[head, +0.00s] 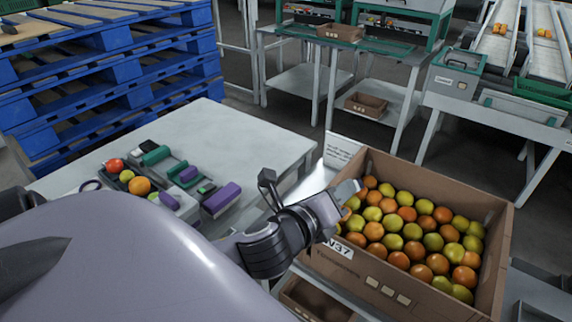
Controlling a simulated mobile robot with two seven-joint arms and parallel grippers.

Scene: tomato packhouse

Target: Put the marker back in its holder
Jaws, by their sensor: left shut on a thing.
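My left gripper (343,192) is over the near left rim of a cardboard box (368,284) of tomatoes. It is shut on a slim thing, apparently the marker, which the fingers and wrist mostly hide. No marker shows clearly elsewhere. On the grey table (225,140), left of the gripper, lies a group of small things: a teal block (156,155), a purple block (221,199) and dark trays. I cannot tell which of these, if any, is the marker's holder. My right gripper is not in view.
Red and orange tomatoes (139,185) lie among the table things. A white printed card (341,151) stands behind the box. Blue pallets (110,75) are stacked at the back left. The table's far part is clear. A grey bench (500,116) stands at the right.

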